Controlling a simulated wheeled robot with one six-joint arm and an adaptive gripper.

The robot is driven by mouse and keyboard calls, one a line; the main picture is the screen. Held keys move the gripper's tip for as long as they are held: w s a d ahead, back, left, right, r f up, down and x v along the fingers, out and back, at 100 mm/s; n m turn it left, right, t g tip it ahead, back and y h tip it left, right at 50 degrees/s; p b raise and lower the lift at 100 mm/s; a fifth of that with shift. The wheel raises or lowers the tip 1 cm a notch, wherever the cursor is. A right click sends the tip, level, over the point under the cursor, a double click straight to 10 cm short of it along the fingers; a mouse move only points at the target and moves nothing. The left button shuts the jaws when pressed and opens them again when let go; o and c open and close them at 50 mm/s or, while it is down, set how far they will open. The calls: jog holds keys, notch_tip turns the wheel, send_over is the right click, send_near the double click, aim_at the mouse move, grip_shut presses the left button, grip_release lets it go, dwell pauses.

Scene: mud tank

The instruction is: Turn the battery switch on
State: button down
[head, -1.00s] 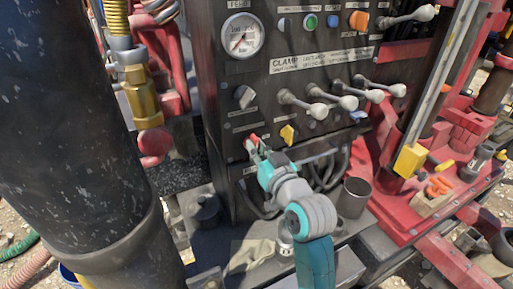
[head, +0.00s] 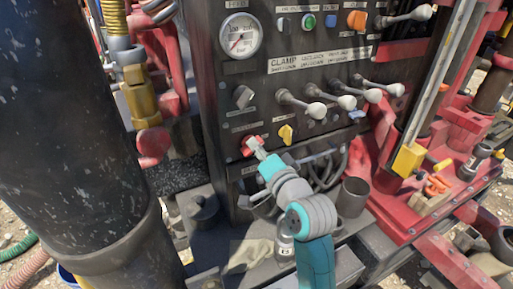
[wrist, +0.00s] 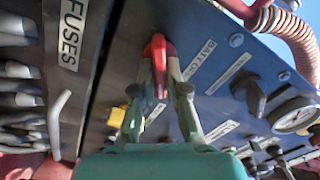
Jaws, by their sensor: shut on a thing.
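The red battery switch (head: 247,147) sits low on the left of the dark control panel (head: 233,75), left of a yellow knob (head: 286,134). In the wrist view its red handle (wrist: 158,62) stands between my fingertips, near a label starting "BATT". My gripper (head: 260,151) is shut on the red handle, one finger on each side. In the head view the gripper partly hides the switch.
Several grey-knobbed levers (head: 316,108) stick out above and right of my gripper. A grey knob (head: 243,96) and a gauge (head: 240,36) are above. A cup (head: 353,196) stands on the ledge to the right. A large dark pipe (head: 70,130) fills the left.

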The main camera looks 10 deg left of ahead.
jog(key=m, duration=0.5)
jog(key=shift+f+m, duration=0.2)
jog(key=shift+m, duration=0.2)
dwell(0.4)
jog(key=c, duration=1.2)
grip_release()
jog(key=shift+d, duration=0.1)
jog(key=v, duration=1.2)
